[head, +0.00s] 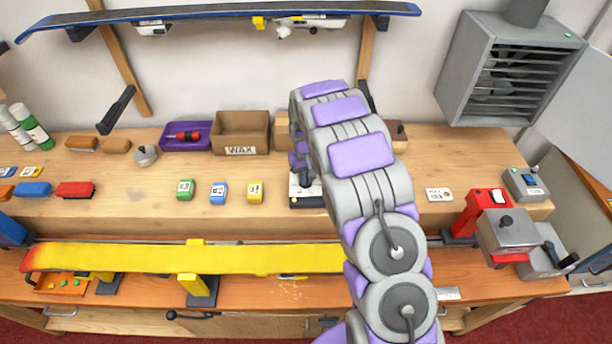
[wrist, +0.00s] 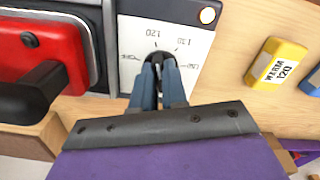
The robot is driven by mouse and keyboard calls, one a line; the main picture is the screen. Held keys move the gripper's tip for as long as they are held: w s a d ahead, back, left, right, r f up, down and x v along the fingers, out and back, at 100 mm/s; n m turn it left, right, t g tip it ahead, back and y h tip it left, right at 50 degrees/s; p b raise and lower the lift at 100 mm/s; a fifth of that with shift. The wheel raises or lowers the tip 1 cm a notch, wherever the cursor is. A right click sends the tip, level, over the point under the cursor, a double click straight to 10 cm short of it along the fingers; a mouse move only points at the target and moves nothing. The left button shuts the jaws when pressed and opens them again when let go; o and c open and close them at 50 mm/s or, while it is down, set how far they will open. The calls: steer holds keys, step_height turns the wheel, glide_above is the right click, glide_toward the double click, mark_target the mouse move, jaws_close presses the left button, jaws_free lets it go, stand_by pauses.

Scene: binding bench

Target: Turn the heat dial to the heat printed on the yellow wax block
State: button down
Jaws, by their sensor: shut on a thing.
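The yellow wax block (wrist: 275,62) shows in the wrist view right of the dial panel and reads WARM 120. It also stands on the bench in the head view (head: 255,191). The white dial panel (wrist: 193,82) carries printed heats, with 120 above the knob and 130 to its upper right; the other marks are hard to read. My gripper (wrist: 158,74) is shut on the dark heat dial (wrist: 157,56). The fingers cover part of the dial, and I cannot tell where it points.
A red body with a black handle (wrist: 52,60) sits left of the panel. A round lamp (wrist: 207,15) is at the panel's corner. Blue (head: 218,193) and green (head: 185,189) wax blocks stand beside the yellow one. A WAX box (head: 241,132) stands behind. A yellow ski (head: 200,258) runs along the front.

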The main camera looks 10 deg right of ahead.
steer(key=shift+w+r, duration=0.15)
steer(key=shift+w, duration=0.05)
steer(key=c, duration=1.3)
jaws_free()
steer(key=shift+o, duration=0.7)
steer(key=shift+s, duration=0.1)
step_height(320, 180, up, 17)
steer(key=p, duration=0.1)
steer(key=shift+a, duration=0.1)
